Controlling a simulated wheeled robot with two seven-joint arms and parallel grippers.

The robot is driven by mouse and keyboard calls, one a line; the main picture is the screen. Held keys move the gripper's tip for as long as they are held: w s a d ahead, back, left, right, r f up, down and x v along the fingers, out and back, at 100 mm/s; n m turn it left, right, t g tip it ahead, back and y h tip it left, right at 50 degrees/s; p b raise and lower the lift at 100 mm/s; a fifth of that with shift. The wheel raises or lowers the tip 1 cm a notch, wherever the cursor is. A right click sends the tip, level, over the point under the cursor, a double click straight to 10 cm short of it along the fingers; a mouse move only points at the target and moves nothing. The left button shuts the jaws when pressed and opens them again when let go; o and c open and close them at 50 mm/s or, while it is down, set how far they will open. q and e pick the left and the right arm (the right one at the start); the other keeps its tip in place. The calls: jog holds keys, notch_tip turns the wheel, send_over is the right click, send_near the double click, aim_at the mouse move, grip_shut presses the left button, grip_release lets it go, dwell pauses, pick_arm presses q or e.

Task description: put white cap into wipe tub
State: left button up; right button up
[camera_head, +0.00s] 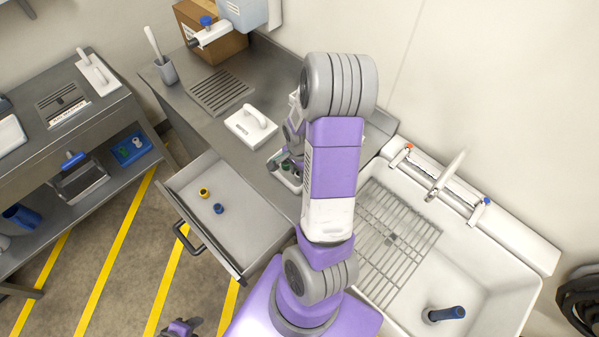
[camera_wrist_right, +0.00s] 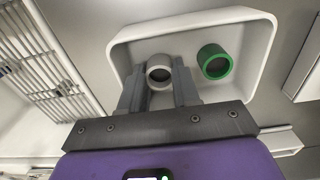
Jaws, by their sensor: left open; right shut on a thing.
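In the right wrist view, my right gripper (camera_wrist_right: 159,82) is shut on the white cap (camera_wrist_right: 158,70), a small pale ring-like piece with a dark centre. It is over a white tray (camera_wrist_right: 262,50), beside a green cap (camera_wrist_right: 215,61). In the head view my right arm largely hides this gripper and the tray (camera_head: 283,178). A white box with a handled lid (camera_head: 244,129) stands on the counter behind the tray; its label is too small to read, so I cannot tell whether it is the wipe tub. My left gripper (camera_head: 181,328) is open at the bottom edge, away from these things.
An open drawer (camera_head: 235,232) holds a yellow cap (camera_head: 204,192) and a blue cap (camera_head: 218,208). A sink (camera_head: 480,270) with a wire rack (camera_head: 395,240) lies right. A shelf unit (camera_head: 110,105) stands left. A cup with a handle (camera_head: 167,72) stands at the counter's back.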

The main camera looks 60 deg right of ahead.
jog(key=shift+f, duration=0.1)
jog(key=shift+f, duration=0.15)
jog(key=o, duration=0.7)
jog(key=shift+r, duration=0.25)
notch_tip(320, 180, up, 12)
jog(key=p, duration=0.3)
jog(key=shift+f, duration=0.1)
